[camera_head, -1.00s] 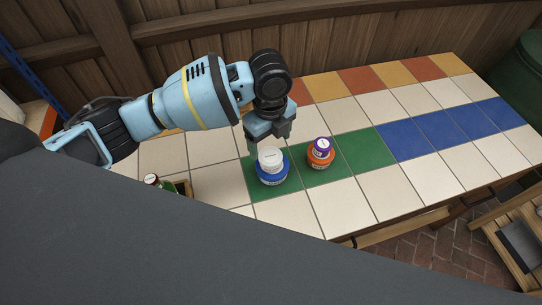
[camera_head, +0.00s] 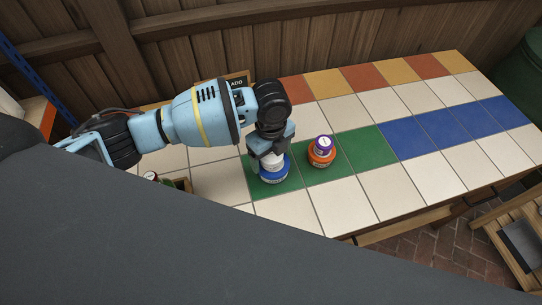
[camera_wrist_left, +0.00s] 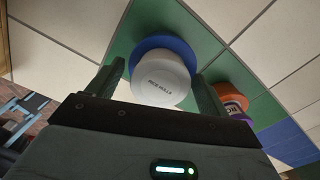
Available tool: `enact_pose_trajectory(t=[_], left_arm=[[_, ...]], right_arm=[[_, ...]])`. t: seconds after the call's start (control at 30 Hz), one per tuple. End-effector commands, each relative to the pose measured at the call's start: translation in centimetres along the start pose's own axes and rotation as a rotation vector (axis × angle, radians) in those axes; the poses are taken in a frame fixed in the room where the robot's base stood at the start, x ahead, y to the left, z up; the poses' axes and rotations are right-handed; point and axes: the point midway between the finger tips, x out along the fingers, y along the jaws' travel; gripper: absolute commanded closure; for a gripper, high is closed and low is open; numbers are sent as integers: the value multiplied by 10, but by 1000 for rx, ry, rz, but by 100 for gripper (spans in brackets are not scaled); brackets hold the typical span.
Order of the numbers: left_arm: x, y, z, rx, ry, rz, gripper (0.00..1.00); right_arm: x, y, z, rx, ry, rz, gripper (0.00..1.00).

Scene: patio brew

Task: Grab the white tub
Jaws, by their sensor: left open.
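The white tub (camera_wrist_left: 160,78) sits on top of a blue tub (camera_head: 274,174), which stands on the green tiles of the table. In the head view the white tub (camera_head: 272,161) is partly covered by my left gripper (camera_head: 268,155), which points down over it. In the left wrist view the gripper (camera_wrist_left: 158,88) is open, with one finger on each side of the white tub. I cannot tell whether either finger touches it. The blue tub also shows behind the white one in the left wrist view (camera_wrist_left: 165,43). My right gripper is not in view.
The tiled table's right side is clear.

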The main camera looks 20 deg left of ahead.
Motion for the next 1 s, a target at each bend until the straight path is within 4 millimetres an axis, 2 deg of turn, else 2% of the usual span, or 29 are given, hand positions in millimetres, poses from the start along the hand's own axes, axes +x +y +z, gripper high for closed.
enact_pose_trajectory(t=[0.03, 0.3, 0.37, 0.73, 0.87, 1.0], left_arm=[[0, 0, 0, 0, 0, 0, 23], [-1, 0, 0, 0, 0, -1, 59], [-1, 0, 0, 0, 0, -1, 65], [-7, -1, 0, 0, 0, -3, 65], [-18, -1, 0, -1, 0, -4, 65], [-38, -1, 0, 0, -1, -5, 65]], right_arm=[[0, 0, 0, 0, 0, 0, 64], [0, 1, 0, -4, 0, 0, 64], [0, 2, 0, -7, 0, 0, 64], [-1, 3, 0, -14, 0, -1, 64], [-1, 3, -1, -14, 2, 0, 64], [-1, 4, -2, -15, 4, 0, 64]])
